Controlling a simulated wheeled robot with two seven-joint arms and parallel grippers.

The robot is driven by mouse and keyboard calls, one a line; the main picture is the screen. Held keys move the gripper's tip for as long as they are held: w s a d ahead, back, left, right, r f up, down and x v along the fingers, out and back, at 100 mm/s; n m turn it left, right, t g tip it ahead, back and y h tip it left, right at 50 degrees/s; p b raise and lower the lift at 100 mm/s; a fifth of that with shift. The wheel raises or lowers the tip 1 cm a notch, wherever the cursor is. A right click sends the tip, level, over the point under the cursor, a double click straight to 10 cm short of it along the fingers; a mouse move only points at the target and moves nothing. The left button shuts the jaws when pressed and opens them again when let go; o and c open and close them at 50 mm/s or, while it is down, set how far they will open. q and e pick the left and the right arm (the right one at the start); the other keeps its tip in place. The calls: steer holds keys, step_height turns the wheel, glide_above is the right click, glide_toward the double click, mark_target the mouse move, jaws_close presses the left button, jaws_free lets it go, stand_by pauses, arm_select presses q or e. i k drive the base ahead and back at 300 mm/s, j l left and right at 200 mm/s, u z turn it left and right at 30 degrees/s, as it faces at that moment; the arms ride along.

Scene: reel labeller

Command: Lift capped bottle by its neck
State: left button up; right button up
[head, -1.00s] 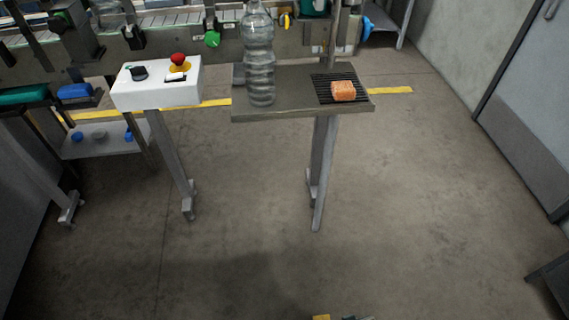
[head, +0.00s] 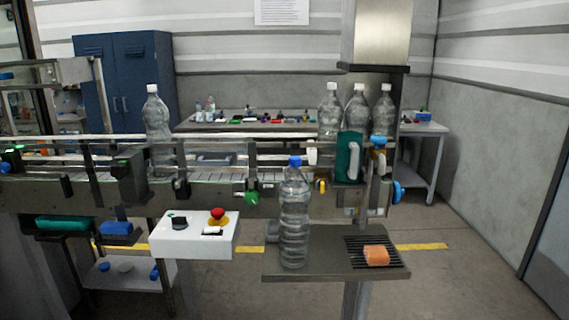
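A clear ribbed bottle with a blue cap (head: 294,215) stands upright on a small grey side table (head: 330,265), left of its middle. Its neck and cap (head: 295,162) rise in front of the conveyor behind it. Nothing is holding the bottle. Neither of my grippers shows in the head view.
A white control box (head: 194,243) with a red button stands left. The conveyor (head: 215,185) behind carries several white-capped bottles, one at left (head: 157,125). Floor at right is open.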

mark_target(294, 193)
steer(key=z, duration=0.65)
steer(key=i+j+z, duration=0.15)
steer(key=j+z, duration=0.5)
steer(key=j, duration=0.3)
steer(key=i+j+z, duration=0.1)
steer(key=j+z, duration=0.25)
steer(key=j, duration=0.2)
steer(key=j+z, duration=0.1)
steer(key=j, duration=1.25)
steer(key=k+j+z, duration=0.1)
steer(key=j, duration=1.2)
